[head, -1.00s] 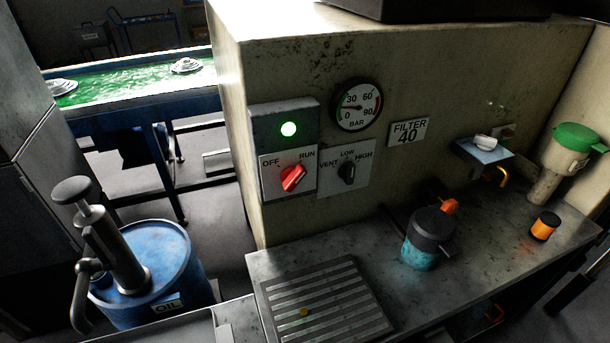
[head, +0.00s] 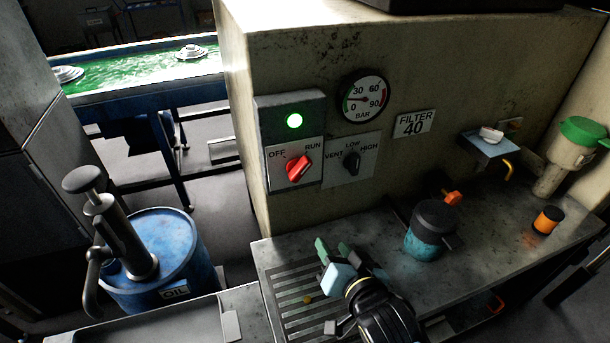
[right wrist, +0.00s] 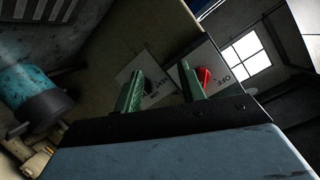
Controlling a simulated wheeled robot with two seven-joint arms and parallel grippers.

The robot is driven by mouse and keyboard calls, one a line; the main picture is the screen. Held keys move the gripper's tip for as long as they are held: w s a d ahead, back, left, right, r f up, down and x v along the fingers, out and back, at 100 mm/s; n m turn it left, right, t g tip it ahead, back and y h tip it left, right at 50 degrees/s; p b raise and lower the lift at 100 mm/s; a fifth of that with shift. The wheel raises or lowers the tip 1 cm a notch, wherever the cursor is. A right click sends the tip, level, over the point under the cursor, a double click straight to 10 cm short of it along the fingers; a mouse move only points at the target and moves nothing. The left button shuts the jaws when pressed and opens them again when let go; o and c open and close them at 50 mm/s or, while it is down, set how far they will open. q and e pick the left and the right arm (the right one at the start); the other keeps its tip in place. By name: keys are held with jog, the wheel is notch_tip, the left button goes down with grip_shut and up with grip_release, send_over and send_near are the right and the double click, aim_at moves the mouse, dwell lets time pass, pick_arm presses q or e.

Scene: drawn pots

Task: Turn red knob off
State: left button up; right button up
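The red knob (head: 298,167) sits on a white plate marked OFF and RUN, on the side of a beige cabinet. Its pointer is turned up and to the right, towards RUN. My left gripper is not in view.
A black selector knob (head: 351,162) marked VENT, LOW and HIGH is right of the red knob. A pressure gauge (head: 363,96) is above it. A teal pot with a dark top (head: 433,222) stands on the bench. A blue oil drum (head: 178,240) with a pump stands at left.

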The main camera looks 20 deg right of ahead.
aim_at(304, 170)
notch_tip(304, 170, up, 9)
jog(key=w+a+m+t, duration=0.1)
jog(key=w+m+t, duration=0.1)
jog(key=t, duration=0.2)
jog(key=w, duration=0.4)
jog(key=w+p, duration=0.1)
jog(key=w, duration=0.8)
jog(key=shift+a+f, duration=0.15)
jog(key=shift+a, duration=0.15)
jog(key=shift+s, duration=0.1)
grip_shut()
